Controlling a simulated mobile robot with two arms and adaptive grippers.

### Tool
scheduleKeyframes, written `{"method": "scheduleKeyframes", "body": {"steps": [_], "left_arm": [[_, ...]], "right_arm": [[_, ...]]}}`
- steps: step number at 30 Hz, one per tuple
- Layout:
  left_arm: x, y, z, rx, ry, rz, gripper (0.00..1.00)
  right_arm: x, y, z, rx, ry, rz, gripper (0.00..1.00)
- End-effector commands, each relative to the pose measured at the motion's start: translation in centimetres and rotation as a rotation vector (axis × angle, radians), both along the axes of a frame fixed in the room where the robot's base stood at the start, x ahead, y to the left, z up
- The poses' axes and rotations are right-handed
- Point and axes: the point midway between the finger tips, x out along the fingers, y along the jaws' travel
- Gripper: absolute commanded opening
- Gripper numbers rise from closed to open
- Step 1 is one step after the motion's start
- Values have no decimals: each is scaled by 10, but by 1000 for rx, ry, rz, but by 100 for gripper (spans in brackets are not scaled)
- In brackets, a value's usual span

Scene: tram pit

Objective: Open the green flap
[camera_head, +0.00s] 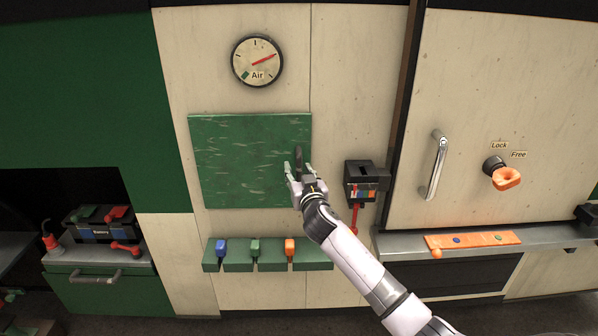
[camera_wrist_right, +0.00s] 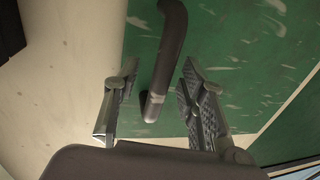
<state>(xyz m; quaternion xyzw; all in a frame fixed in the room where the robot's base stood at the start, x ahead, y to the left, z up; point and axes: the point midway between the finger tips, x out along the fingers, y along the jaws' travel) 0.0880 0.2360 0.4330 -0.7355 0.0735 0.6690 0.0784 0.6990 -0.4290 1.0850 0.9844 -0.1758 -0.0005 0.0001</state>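The green flap (camera_head: 245,165) is a scratched rectangular panel on the cream wall, and it looks flat against the wall. Its dark handle (camera_head: 299,157) is near the right edge. My right gripper (camera_head: 299,172) is at the handle's lower end. In the right wrist view the flap (camera_wrist_right: 235,50) fills the right side, and the handle (camera_wrist_right: 168,55) comes down between the two fingers of the open gripper (camera_wrist_right: 157,95). A gap shows on both sides of the handle. My left gripper is not in view.
Below the flap is a green ledge (camera_head: 238,265) with blue, green and orange levers. A black box (camera_head: 366,178) with a red handle hangs to the right. A door with a metal handle (camera_head: 436,165) and orange knob (camera_head: 507,179) is further right.

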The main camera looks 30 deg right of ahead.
Motion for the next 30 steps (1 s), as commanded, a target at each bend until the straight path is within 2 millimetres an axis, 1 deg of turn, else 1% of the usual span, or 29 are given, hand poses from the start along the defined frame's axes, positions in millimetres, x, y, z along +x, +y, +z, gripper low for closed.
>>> {"method": "scheduleKeyframes", "body": {"steps": [4,5,21,30], "left_arm": [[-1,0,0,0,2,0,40],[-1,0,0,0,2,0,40],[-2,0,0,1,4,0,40],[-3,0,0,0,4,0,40]], "right_arm": [[0,0,0,0,0,0,38],[0,0,0,0,0,0,37],[0,0,0,0,0,0,1],[0,0,0,0,0,0,0]]}}
